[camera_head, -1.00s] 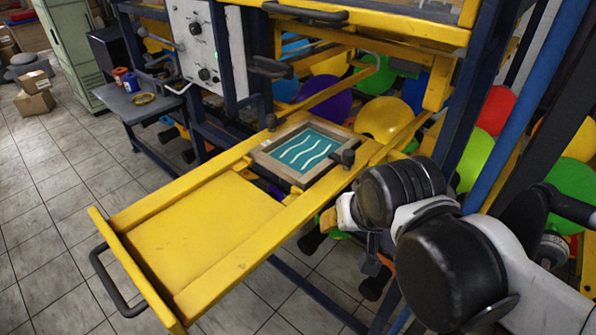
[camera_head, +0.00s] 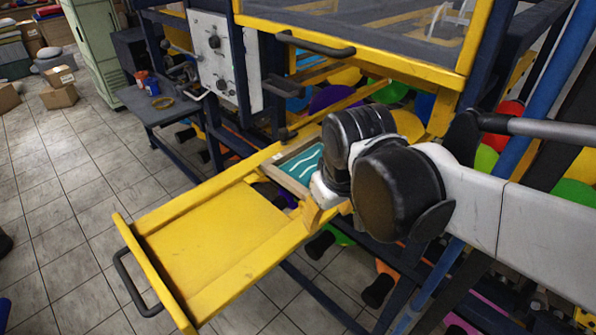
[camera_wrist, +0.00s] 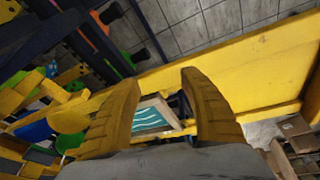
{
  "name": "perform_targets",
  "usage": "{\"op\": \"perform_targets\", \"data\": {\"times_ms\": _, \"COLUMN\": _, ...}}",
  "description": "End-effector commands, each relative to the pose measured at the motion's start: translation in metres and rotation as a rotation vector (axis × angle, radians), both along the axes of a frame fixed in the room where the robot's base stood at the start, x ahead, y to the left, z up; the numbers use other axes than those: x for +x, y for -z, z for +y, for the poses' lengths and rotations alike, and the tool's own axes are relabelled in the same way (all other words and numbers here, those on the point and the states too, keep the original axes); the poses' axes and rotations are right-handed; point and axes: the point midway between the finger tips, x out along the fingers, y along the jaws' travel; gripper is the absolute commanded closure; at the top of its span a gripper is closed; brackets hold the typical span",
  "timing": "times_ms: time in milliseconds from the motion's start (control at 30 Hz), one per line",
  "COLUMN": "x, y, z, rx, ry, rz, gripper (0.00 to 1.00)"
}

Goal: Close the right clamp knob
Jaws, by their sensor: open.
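The right clamp knob is hidden behind my arm in the head view, and I cannot make it out surely in the wrist view. The printing frame (camera_head: 292,172), with a teal screen and white wavy lines, sits in the yellow sliding tray (camera_head: 215,228), partly covered by my arm. The frame also shows in the wrist view (camera_wrist: 150,117), between my fingers. My gripper (camera_wrist: 160,80) is open, its two yellow-brown fingers spread apart with nothing visibly held. A dark left clamp knob (camera_head: 283,134) stands at the frame's far side.
A white control panel (camera_head: 215,55) with black knobs stands behind the tray. A yellow upper frame with a black handle (camera_head: 315,43) overhangs the back. A small side table (camera_head: 150,108) stands at the left; the tiled floor at left is largely clear.

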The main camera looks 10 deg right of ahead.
Motion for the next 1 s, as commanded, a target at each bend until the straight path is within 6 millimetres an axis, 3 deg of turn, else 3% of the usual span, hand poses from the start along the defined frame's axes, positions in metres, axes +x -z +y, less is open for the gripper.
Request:
{"op": "perform_targets", "data": {"times_ms": 100, "x": 0.012, "y": -0.02, "z": 0.012, "rx": -0.028, "ry": -0.058, "rz": 0.059, "gripper": 0.48}}
{"op": "perform_targets", "data": {"times_ms": 367, "x": 0.032, "y": -0.038, "z": 0.036, "rx": -0.087, "ry": -0.177, "rz": 0.182, "gripper": 0.48}}
{"op": "perform_targets", "data": {"times_ms": 600, "x": 0.04, "y": -0.043, "z": 0.049, "rx": -0.118, "ry": -0.238, "rz": 0.25, "gripper": 0.48}}
{"op": "perform_targets", "data": {"times_ms": 1000, "x": 0.042, "y": -0.042, "z": 0.051, "rx": -0.124, "ry": -0.249, "rz": 0.262, "gripper": 0.48}}
